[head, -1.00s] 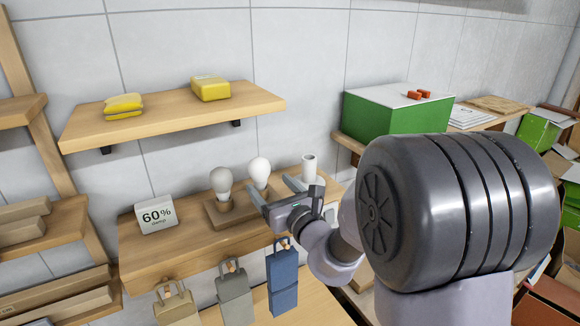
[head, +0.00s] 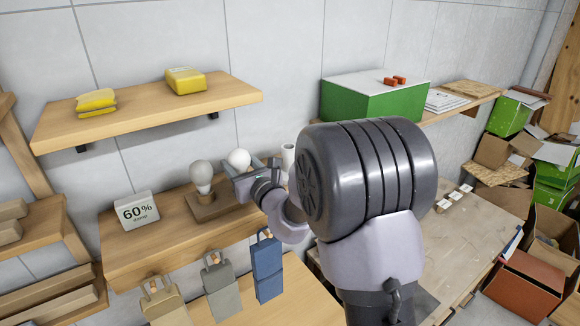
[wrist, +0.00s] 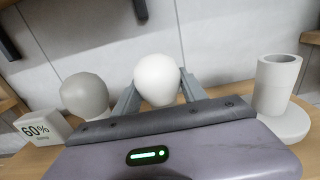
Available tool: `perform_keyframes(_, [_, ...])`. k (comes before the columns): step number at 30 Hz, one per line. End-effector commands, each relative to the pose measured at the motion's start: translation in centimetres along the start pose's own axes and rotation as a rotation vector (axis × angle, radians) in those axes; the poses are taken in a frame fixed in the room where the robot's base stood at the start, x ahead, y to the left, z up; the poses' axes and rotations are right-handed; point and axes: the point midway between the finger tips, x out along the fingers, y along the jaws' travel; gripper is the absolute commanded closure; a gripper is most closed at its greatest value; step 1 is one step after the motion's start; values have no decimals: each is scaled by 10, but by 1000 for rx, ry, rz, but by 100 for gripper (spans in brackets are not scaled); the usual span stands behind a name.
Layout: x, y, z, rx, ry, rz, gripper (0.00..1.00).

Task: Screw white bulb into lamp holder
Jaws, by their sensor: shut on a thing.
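The white bulb (head: 239,159) stands upright at the right side of the wooden lamp base (head: 213,208). It also shows in the wrist view (wrist: 157,79), between the two fingers. My gripper (head: 243,172) is shut on the white bulb, one finger on each side of it. The lower part of the bulb and its holder are hidden behind the gripper, so I cannot tell how deep it sits. A grey bulb (head: 202,174) stands in a holder on the left of the same base; it is at left in the wrist view (wrist: 84,95).
A 60% sign (head: 137,210) stands left of the lamp base. A white cylinder (wrist: 277,84) on a round base is close to the right. A shelf (head: 150,108) with yellow items hangs above. Bags (head: 266,265) hang from the lower shelf's front.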

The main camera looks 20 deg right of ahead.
Motion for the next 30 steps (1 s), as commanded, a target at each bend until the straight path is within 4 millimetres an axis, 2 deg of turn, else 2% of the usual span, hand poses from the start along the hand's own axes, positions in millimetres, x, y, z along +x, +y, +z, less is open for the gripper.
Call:
perform_keyframes(15, [0,0,3,0,-1,0,89])
perform_keyframes(26, [0,0,50,-1,-1,0,89])
perform_keyframes(30, [0,0,52,0,-1,0,89])
